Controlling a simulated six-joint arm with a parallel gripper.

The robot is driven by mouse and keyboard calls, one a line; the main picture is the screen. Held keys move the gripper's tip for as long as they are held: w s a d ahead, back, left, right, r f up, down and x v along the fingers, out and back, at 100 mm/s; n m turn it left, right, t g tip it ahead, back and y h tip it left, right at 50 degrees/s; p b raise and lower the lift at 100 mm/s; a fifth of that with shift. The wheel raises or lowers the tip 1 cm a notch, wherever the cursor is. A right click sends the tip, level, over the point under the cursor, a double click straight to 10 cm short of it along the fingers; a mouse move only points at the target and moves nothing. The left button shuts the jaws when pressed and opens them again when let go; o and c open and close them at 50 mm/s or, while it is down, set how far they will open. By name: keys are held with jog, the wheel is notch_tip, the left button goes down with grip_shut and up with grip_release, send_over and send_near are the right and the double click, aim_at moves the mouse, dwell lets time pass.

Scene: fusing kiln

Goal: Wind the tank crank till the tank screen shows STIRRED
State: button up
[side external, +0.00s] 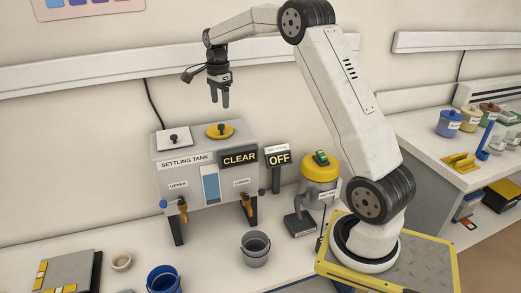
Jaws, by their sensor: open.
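The settling tank (163,196) is a grey box on legs standing on the bench. Its tank screen (239,158) reads CLEAR. A yellow disc with a small dark knob (220,131) lies on the right part of the tank top; it looks like the tank crank. My gripper (220,104) is open and empty, fingers pointing down. It hangs in the air above the tank top, over the yellow disc and apart from it.
A grey lid (173,139) with a knob sits on the tank's top left. An OFF display (278,157) and a yellow-topped machine (321,168) stand right of the tank. A grey bucket (254,249) and a blue bucket (163,279) stand in front.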

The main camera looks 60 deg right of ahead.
aim_at(222, 125)
jog(key=shift+f, duration=3.95)
grip_shut()
